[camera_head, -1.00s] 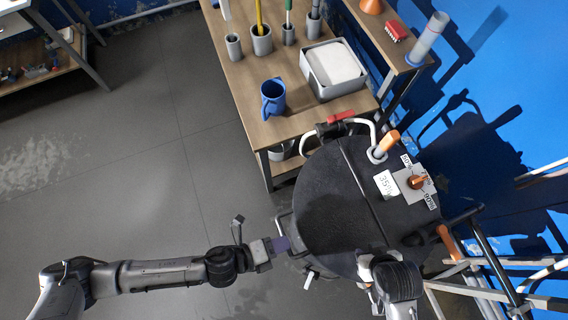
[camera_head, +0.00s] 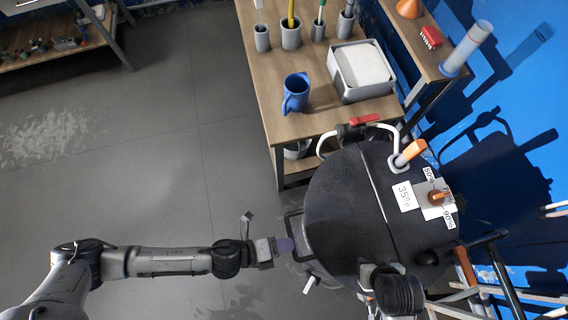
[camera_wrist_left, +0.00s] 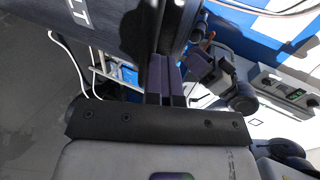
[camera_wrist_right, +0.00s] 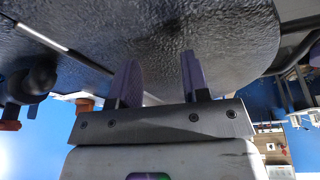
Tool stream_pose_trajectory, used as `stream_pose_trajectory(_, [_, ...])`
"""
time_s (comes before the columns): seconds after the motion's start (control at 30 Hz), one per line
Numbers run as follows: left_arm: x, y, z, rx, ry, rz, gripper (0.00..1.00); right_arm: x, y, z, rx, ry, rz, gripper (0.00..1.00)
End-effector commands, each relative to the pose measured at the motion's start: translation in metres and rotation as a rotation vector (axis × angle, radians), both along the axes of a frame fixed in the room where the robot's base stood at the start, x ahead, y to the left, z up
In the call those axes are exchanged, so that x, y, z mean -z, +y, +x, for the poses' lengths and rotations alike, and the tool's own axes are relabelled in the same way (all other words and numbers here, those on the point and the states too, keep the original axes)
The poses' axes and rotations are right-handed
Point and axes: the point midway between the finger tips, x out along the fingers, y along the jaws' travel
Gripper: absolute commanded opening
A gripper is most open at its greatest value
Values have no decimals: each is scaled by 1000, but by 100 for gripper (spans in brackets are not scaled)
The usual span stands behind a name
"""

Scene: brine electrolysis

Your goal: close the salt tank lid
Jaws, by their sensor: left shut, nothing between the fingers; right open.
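The salt tank lid (camera_head: 340,205) is the large dark, textured round plate, seen from above in the head view. It looks roughly level on the tank; I cannot tell whether its rim is fully seated. A straight seam separates it from the tank's fixed top (camera_head: 385,180). A dark bracket handle (camera_head: 296,236) sticks out at its left edge. My left gripper (camera_head: 286,246) is shut and empty beside this handle; contact is unclear. Its purple fingers (camera_wrist_left: 166,78) show together in the left wrist view. My right gripper (camera_wrist_right: 157,80) is open and empty, close to a dark textured surface.
A wooden table (camera_head: 262,85) with a blue mug (camera_head: 297,92) and a grey box (camera_head: 362,70) stands behind the tank. A red-handled valve (camera_head: 364,120), an orange-handled part (camera_head: 408,153) and an orange knob (camera_head: 438,197) are near the lid.

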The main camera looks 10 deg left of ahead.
Motion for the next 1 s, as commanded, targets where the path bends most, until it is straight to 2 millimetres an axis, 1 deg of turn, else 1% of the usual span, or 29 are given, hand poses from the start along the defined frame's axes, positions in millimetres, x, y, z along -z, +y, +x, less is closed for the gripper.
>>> stream_pose_trajectory(0.03, [11, 5, 0, -10, 10, 24, 0, 2, 0, 0, 0, -1, 0, 43])
stream_pose_trajectory(0.13, [10, 5, -1, -9, 11, 23, 0, 0, 0, 0, -1, -1, 0, 43])
stream_pose_trajectory(0.23, [3, 6, -1, -9, 11, 23, 0, -7, 0, 0, -1, -1, -1, 43])
stream_pose_trajectory(0.37, [-13, 8, -2, -7, 10, 20, 0, -23, -2, 1, -4, -2, -5, 43])
stream_pose_trajectory(0.57, [-46, 11, -4, 1, 5, 9, 0, -56, -3, 1, -6, -2, -10, 43])
stream_pose_trajectory(0.6, [-38, 20, -8, 0, 7, 11, 0, -48, -3, 0, -6, -3, -9, 43])
stream_pose_trajectory(0.63, [-37, 26, -11, 1, 6, 11, 0, -45, -2, 0, -7, -6, -8, 43])
stream_pose_trajectory(0.8, [-43, 58, -24, 2, 3, 8, 0, -37, -3, 1, -5, -1, -10, 43])
stream_pose_trajectory(1.0, [-49, 84, -35, 3, 3, 4, 0, -31, -1, 1, -3, 0, -4, 43])
